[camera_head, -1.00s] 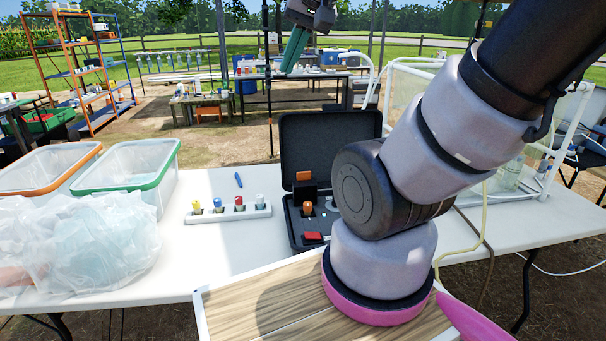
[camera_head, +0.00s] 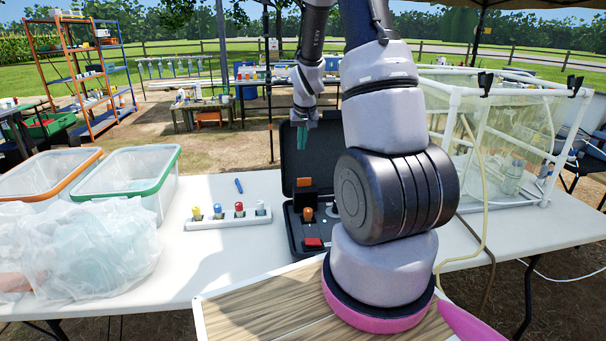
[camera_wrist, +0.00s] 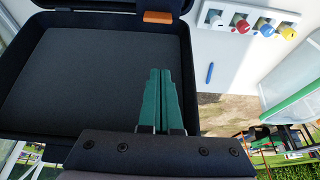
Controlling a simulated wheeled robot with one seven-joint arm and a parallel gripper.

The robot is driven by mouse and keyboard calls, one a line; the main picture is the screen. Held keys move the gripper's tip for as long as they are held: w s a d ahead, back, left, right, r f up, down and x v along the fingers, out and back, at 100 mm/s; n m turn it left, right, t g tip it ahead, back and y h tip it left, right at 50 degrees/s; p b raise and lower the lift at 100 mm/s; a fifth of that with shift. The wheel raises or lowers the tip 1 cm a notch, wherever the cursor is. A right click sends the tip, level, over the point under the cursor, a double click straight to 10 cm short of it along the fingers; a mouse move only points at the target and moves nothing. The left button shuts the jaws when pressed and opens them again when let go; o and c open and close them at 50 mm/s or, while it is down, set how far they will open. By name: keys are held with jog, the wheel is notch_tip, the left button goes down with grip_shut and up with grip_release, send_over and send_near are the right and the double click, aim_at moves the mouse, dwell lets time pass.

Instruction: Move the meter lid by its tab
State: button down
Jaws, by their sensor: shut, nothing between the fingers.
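A black hard case (camera_head: 294,242) stands open on the white table, its dark lid panel (camera_head: 302,150) upright at the back. An orange tab-like piece (camera_head: 304,182) stands on a dark part in front of that panel; it also shows in the wrist view (camera_wrist: 158,17) at the panel's edge. My gripper (camera_head: 301,152) has teal fingers, shut and empty, pointing down near the top of the panel. In the wrist view my fingers (camera_wrist: 160,72) overlap the panel's inner face (camera_wrist: 90,75); I cannot tell whether they touch it. My arm hides the case's right side.
Two clear bins (camera_head: 150,155) and a crumpled plastic bag (camera_head: 85,250) are further left. A clear-walled frame (camera_head: 500,140) stands at the right.

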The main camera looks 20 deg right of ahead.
jog(key=x, duration=1.2)
jog(key=shift+s+d+f, duration=0.2)
jog(key=shift+s+d, duration=0.05)
jog(key=shift+s+a+r, duration=0.1)
jog(key=shift+s+a, duration=0.15)
jog(key=shift+s, duration=0.65)
jog(key=shift+s+a+r, duration=0.1)
jog(key=shift+s+a, duration=0.15)
jog(key=shift+s, duration=0.7)
